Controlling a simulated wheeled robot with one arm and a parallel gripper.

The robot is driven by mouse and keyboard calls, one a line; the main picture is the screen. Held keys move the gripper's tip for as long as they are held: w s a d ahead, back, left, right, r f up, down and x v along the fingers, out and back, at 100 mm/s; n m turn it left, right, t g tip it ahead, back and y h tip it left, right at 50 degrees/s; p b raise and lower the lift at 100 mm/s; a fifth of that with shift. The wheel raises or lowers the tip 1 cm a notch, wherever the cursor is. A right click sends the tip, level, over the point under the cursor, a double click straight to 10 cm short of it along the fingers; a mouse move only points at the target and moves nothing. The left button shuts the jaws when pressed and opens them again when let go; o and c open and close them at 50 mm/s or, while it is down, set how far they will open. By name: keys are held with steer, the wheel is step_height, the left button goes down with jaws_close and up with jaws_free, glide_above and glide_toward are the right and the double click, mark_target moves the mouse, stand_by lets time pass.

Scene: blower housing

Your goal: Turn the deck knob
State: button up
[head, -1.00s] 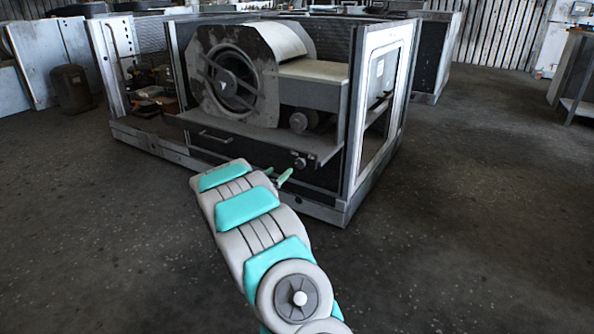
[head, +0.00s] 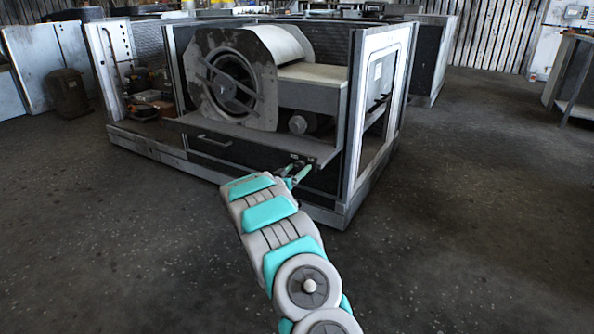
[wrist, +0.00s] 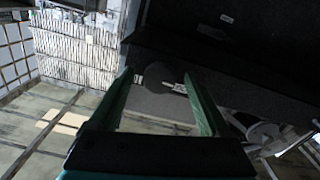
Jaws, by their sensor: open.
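The blower housing (head: 335,92) stands ahead of me, with a shelf-like deck across its front. A small dark knob (head: 295,157) shows on the deck's front edge, partly hidden by my gripper in the head view. My gripper (head: 298,168) is at that edge, its two green fingers apart. In the wrist view my gripper (wrist: 157,74) is open, and a dark round knob (wrist: 165,77) shows between and beyond the fingertips, with small white marks beside it. I cannot tell whether the fingers touch it.
A large blower wheel (head: 228,85) and a grey round part (head: 298,123) sit above the deck. A frame post (head: 354,130) stands close on the right. The floor around is clear.

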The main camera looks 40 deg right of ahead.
steer(key=shift+c, duration=0.3)
jaws_close()
stand_by(0.4)
steer(key=shift+m, duration=0.3)
steer(key=m+b, duration=0.2)
steer(key=m, duration=0.2)
steer(key=shift+a+f+m+b, duration=0.1)
steer(key=shift+m+b, duration=0.2)
steer(key=m+b, duration=0.3)
steer(key=m, duration=0.2)
steer(key=shift+f+b, duration=0.1)
steer(key=shift+b, duration=0.3)
steer(key=m, duration=0.1)
steer(key=m+b, duration=0.1)
steer(key=m, duration=0.2)
steer(key=shift+w+r+b, duration=0.1)
steer(key=shift+r+b, duration=0.15)
steer(key=shift+b, duration=0.1)
steer(key=shift+m, duration=1.8)
